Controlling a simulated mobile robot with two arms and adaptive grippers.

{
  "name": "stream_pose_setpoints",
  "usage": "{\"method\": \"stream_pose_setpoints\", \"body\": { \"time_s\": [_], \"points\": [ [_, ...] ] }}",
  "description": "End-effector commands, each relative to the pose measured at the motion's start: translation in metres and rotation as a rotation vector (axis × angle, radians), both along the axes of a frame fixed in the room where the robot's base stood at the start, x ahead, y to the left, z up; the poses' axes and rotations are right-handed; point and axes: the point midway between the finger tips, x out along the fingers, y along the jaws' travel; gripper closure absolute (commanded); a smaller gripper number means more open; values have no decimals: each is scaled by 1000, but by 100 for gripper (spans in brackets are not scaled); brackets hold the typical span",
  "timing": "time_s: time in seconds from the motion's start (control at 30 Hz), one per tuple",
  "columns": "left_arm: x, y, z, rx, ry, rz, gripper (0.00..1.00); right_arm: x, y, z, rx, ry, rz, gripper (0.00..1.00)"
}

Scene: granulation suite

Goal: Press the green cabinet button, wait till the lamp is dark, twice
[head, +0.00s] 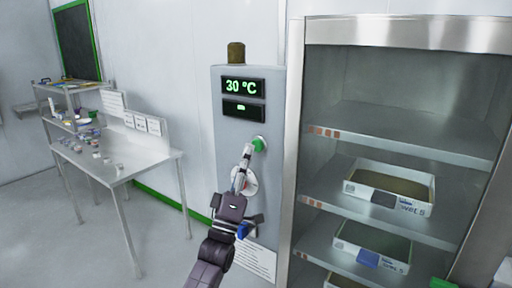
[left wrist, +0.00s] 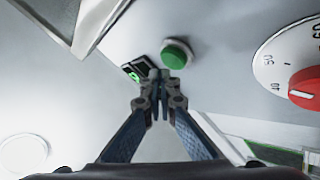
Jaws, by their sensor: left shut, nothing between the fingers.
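The green button (head: 259,144) is on the grey control panel (head: 228,150) beside the open cabinet. It also shows in the left wrist view (left wrist: 177,52). My left gripper (head: 248,150) is shut and empty, its tips right at the lower left of the button in the head view. In the left wrist view the fingertips (left wrist: 162,76) are just below the button; I cannot tell whether they touch it. The lamp (head: 236,53) on top of the panel looks dull brown and unlit. The upper display (head: 242,87) reads 30 °C; the lower display (head: 243,109) shows a small green mark.
A dial with a red knob (left wrist: 305,87) is beside the button in the left wrist view. The cabinet's shelves (head: 410,130) hold white trays (head: 388,205). A steel table (head: 130,165) with small items stands at the left, with clear floor before it.

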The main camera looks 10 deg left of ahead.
Motion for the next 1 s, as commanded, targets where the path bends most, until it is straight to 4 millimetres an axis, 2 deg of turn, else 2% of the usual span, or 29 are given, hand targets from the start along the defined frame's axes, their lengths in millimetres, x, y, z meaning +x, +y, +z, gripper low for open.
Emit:
{"method": "stream_pose_setpoints", "body": {
  "time_s": [1.0],
  "points": [
    [9, -3, 0, 0, 0, 0, 100, 0, 0, -8, 0, 0, 0, 60]
  ]
}}
